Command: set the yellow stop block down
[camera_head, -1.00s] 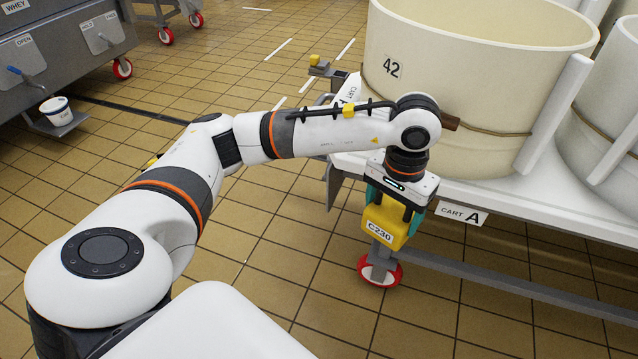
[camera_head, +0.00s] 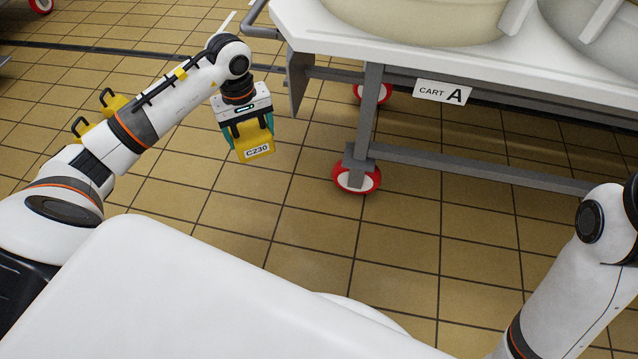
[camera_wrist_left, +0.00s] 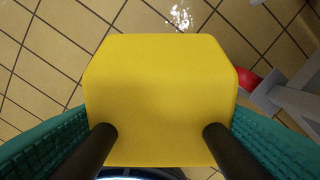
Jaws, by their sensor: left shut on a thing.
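The yellow stop block (camera_head: 256,147), labelled C230, is between the teal fingers of my left gripper (camera_head: 247,134). My left gripper is shut on it. In the head view the block appears against the tiled floor, left of the cart's front wheel; its height above the floor is hard to tell. In the left wrist view the block (camera_wrist_left: 162,95) fills the middle, with a teal finger on each side and bare floor beyond. My right arm shows at the right edge, but its gripper is out of view.
Cart A (camera_head: 400,57) stands at upper right with vats on it. Its red front wheel (camera_head: 357,178) is right of the block. Other yellow blocks (camera_head: 113,103) with black handles show behind my left arm. The tiled floor (camera_head: 300,240) in front of the cart is clear.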

